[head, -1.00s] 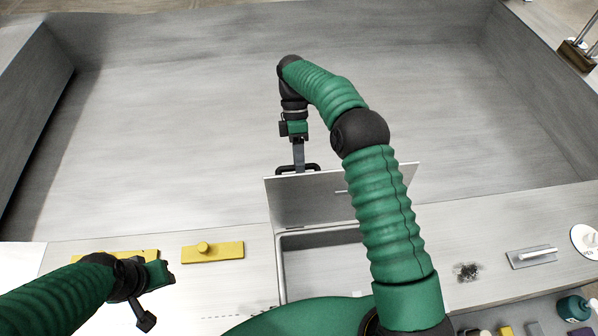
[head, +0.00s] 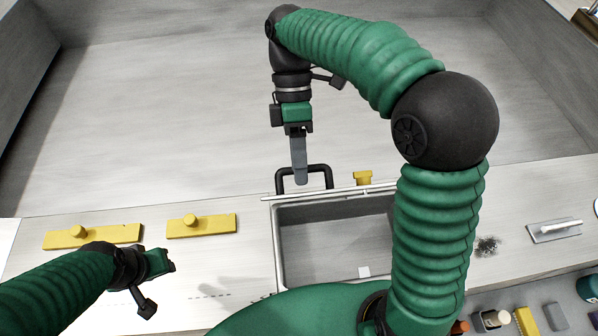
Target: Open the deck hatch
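The deck hatch stands open: its grey recess (head: 325,240) is uncovered, with a small white piece (head: 364,271) inside. The lid (head: 345,192) shows nearly edge-on along the recess's far side. Its black handle (head: 328,172) juts out beyond that edge. My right gripper (head: 300,182) comes down from above, and its grey finger overlaps the handle's outline. I cannot tell whether it touches the handle or how far the fingers are apart. My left gripper (head: 160,264) is low at the left, away from the hatch. Its fingers do not show clearly.
Two yellow plates with knobs, one farther left (head: 105,238) and one nearer the hatch (head: 215,226), lie on the deck. A yellow fitting (head: 363,178) shows behind the lid. A grey plate with a handle (head: 554,231) is at right. Bare floor lies beyond.

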